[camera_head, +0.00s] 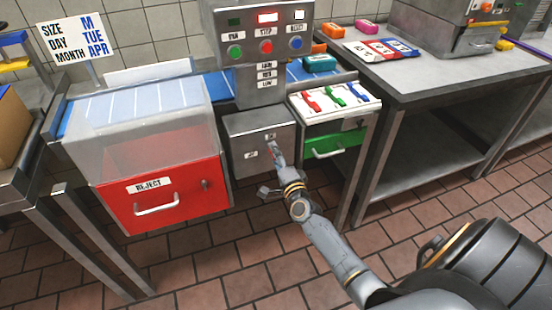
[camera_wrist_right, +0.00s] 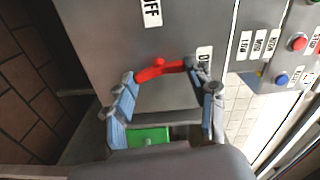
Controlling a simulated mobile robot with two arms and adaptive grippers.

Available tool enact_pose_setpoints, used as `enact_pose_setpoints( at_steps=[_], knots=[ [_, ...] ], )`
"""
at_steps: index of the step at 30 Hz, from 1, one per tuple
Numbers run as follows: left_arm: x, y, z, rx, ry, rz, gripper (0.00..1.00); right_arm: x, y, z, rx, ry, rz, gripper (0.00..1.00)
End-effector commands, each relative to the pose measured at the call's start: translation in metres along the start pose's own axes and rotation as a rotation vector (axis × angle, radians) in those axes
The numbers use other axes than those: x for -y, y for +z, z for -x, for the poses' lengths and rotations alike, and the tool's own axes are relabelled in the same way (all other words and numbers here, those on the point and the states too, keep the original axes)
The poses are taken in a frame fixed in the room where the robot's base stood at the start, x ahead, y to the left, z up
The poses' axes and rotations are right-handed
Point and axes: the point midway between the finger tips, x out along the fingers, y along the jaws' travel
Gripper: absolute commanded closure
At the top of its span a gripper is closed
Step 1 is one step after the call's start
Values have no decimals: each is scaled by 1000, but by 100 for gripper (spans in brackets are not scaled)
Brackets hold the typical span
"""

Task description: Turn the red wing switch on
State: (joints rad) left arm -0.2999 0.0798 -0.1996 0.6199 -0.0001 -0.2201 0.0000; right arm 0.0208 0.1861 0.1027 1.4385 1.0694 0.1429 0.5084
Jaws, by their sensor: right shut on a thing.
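The red wing switch (camera_wrist_right: 158,69) is on the front of a grey metal box (camera_head: 245,128) below the conveyor's control panel. In the right wrist view it lies nearly level, its right end beside a partly hidden label (camera_wrist_right: 204,54); an OFF label (camera_wrist_right: 152,12) is above it. My right gripper (camera_head: 275,152) is at the box front, its fingers on either side of the switch in the right wrist view (camera_wrist_right: 166,90), and is shut on it. In the head view the fingers cover most of the switch. My left gripper is not in view.
A red REJECT drawer (camera_head: 190,203) under a clear cover is left of the box. A green drawer (camera_head: 345,155) below a white panel of coloured switches (camera_head: 320,103) is close on the right. A metal table (camera_head: 430,75) stands further right. Tiled floor is open in front.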

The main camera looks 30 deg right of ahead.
Motion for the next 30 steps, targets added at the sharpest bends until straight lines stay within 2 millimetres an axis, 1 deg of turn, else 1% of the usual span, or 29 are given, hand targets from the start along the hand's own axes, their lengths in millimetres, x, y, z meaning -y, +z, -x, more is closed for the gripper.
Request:
enact_pose_setpoints(
  at_steps=[6,12,28,29,30],
  knots=[
    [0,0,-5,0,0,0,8,-2,0,0,-1,2,-119,75],
    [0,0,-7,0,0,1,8,-2,0,0,-1,2,-178,75],
    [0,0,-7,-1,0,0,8,-2,0,0,-1,2,-201,75],
    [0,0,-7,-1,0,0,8,-2,0,0,-1,2,-201,40],
    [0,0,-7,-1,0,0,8,-2,0,0,-1,2,-201,31]
  ],
)
